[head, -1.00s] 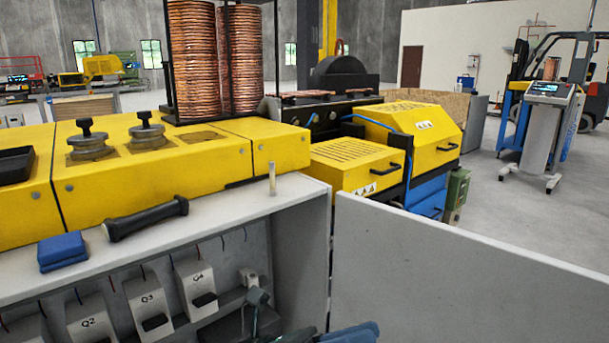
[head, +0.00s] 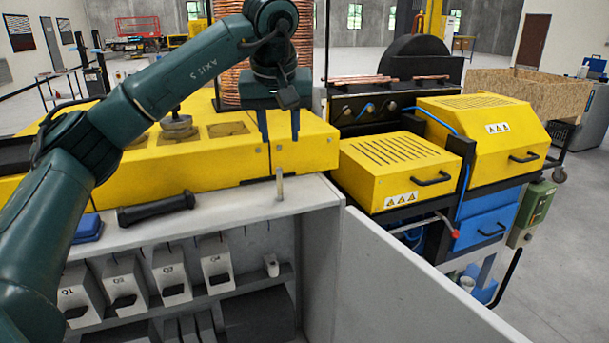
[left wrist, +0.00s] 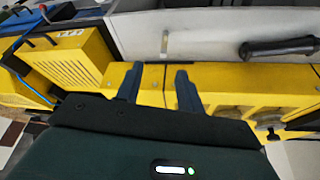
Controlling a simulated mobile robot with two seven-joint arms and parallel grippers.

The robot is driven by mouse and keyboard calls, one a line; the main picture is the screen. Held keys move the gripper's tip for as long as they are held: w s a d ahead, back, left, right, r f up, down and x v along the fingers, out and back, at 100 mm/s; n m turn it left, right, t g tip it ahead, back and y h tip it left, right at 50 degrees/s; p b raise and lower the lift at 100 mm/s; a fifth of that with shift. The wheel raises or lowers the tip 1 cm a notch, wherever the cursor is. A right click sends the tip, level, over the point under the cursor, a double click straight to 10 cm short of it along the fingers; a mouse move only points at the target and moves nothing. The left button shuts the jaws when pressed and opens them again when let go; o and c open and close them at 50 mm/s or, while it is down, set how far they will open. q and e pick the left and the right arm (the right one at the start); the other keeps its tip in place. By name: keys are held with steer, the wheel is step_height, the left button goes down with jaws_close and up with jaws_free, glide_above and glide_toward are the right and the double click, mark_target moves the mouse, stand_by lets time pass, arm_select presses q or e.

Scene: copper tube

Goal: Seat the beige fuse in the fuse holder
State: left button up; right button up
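The beige fuse (head: 280,185) is a small cylinder standing upright on the cabinet's grey top, near its back edge. It also shows in the left wrist view (left wrist: 165,42). My left gripper (head: 280,138) points down with its two fingers apart and empty, above and slightly behind the fuse. In the left wrist view my left gripper (left wrist: 158,76) is open, and the fuse lies beyond the fingertips, not between them. A small whitish fitting right of the Q4 block, probably the fuse holder (head: 271,265), sits inside the cabinet. My right gripper is out of view.
A black handled tool (head: 156,208) and a blue block (head: 88,228) lie left of the fuse on the cabinet top (head: 235,208). Yellow machine housing (head: 220,158) stands behind. An open grey door (head: 400,285) extends at the right. Blocks Q1 to Q4 line the cabinet.

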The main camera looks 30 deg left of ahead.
arm_select(q)
steer(key=a, duration=0.1)
glide_above(278, 168)
steer(key=s+d, duration=0.1)
steer(key=s, duration=0.1)
step_height(278, 168, down, 6)
steer(key=r, duration=0.1)
steer(key=shift+p+x, duration=0.95)
steer(key=shift+x, duration=2.3)
steer(key=shift+c, duration=0.4)
jaws_close()
